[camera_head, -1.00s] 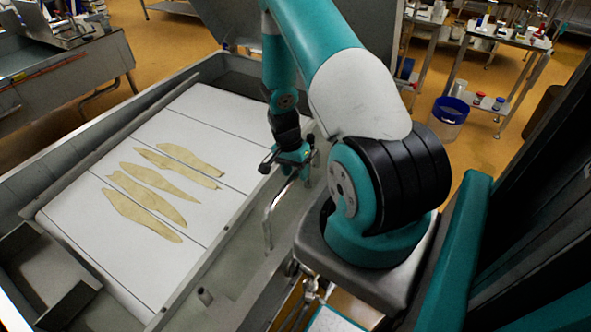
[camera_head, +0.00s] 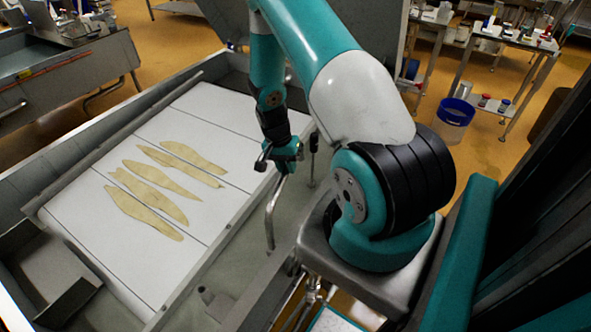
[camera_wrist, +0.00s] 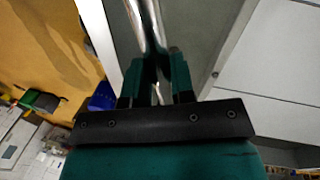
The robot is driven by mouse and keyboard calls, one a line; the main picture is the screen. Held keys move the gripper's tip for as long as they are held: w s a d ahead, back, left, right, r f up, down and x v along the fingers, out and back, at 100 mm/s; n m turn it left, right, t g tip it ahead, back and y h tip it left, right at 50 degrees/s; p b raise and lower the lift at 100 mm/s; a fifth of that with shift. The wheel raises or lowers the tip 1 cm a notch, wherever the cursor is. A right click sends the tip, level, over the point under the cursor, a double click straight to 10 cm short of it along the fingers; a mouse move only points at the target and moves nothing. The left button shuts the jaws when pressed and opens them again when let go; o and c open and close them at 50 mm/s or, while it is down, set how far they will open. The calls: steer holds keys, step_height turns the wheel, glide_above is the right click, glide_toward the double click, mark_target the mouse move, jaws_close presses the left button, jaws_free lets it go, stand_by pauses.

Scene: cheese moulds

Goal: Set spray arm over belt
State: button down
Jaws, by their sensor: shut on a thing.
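The spray arm is a bent, shiny metal tube (camera_head: 270,215) rising at the right side of the belt. It also shows in the wrist view (camera_wrist: 146,28), running up between the fingers. My gripper (camera_head: 284,152) is shut on the tube near its upper end; the wrist view shows the two teal fingers (camera_wrist: 161,80) on either side of it. The belt (camera_head: 225,115) is white with dark cross lines and carries several flat, pale yellow pieces (camera_head: 145,213). My gripper is at the belt's right edge.
Grey metal side walls (camera_head: 100,143) frame the belt. A blue-rimmed bucket (camera_head: 453,112) and a trolley (camera_head: 505,60) stand farther right.

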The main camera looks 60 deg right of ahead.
steer(key=w+a+n+t+b, duration=0.1)
steer(key=w+a+n+b, duration=0.1)
steer(key=w+a+n, duration=0.3)
steer(key=w+a+n+t+h+b, duration=0.1)
steer(key=w+a+n+b, duration=0.1)
steer(key=w+a+n, duration=0.4)
steer(key=shift+a+n+h, duration=0.3)
steer(key=shift+a+n, duration=1.9)
steer(key=shift+a, duration=0.95)
steer(key=c, duration=1)
jaws_free()
steer(key=shift+a, duration=0.1)
steer(key=shift+o, duration=0.2)
steer(key=a+r+b, duration=0.1)
steer(key=a+r, duration=0.2)
steer(key=r, duration=1.4)
steer(key=shift+s+a+b, duration=0.15)
steer(key=shift+s+b, duration=0.1)
steer(key=shift+b, duration=0.15)
steer(key=shift+a+r, duration=0.1)
steer(key=shift+r, duration=0.05)
